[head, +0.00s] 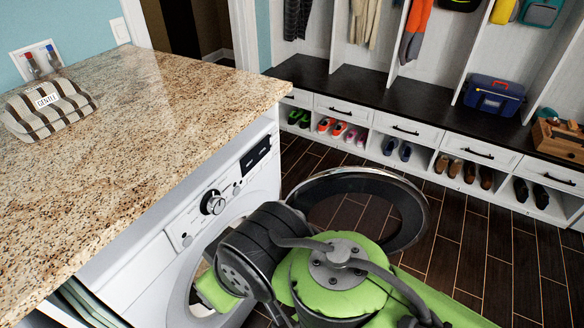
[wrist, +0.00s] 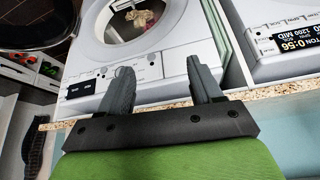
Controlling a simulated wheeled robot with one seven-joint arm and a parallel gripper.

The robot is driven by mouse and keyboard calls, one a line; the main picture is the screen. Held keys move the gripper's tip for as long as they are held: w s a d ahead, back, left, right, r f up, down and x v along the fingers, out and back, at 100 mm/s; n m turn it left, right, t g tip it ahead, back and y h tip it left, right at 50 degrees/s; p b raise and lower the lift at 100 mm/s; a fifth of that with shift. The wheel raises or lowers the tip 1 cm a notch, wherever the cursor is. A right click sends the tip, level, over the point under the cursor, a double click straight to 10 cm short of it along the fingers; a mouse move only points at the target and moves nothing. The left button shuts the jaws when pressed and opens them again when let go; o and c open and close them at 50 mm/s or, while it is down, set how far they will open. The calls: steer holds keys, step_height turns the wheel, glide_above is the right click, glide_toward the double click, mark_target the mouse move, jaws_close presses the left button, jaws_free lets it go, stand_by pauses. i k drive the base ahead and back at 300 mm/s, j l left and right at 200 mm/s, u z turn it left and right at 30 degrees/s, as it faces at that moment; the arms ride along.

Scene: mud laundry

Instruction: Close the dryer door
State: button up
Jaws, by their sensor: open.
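The dryer (head: 262,183) is a white front-loader under a granite counter, with a knob and a small dark display. Its round, dark-rimmed door (head: 412,212) stands swung open to the right in the head view. My green and black arm covers part of the door and the front of the dryer. In the wrist view, my gripper (wrist: 161,80) is open and empty, with its fingers apart in front of the dryer (wrist: 170,62). The round drum opening shows cloth inside. The door (wrist: 35,22) shows at the upper left there, apart from the fingers.
The granite counter (head: 130,120) is above the dryer and holds a striped pouch (head: 48,108). A second machine (wrist: 285,35) shows at the right in the wrist view. A bench with shoe cubbies (head: 400,125) lines the back. Wooden floor (head: 480,240) is clear right of the door.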

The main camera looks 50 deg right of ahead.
mark_target(414, 206)
steer(key=k+l+u, duration=0.3)
steer(key=k+l, duration=0.4)
steer(key=l, duration=0.2)
steer(key=k+l+u, duration=0.3)
steer(key=k+l, duration=0.4)
steer(key=k+l+u, duration=0.25)
steer(key=l, duration=0.45)
steer(key=k+l+u, duration=0.2)
steer(key=k+l, duration=0.15)
steer(key=l, duration=0.3)
steer(key=k+l+u, duration=0.25)
steer(key=l, duration=0.35)
steer(key=k+l+u, duration=0.25)
steer(key=k+l, duration=0.25)
steer(key=l+u, duration=0.15)
steer(key=l, duration=0.7)
steer(key=k+l+u, duration=0.2)
steer(key=l, duration=0.6)
steer(key=i+l+u, duration=0.35)
steer(key=i+l, duration=0.4)
steer(key=k+j+u, duration=0.1)
steer(key=j+u, duration=0.4)
steer(key=k+j+u, duration=0.1)
steer(key=j+u, duration=0.35)
steer(key=l, duration=0.15)
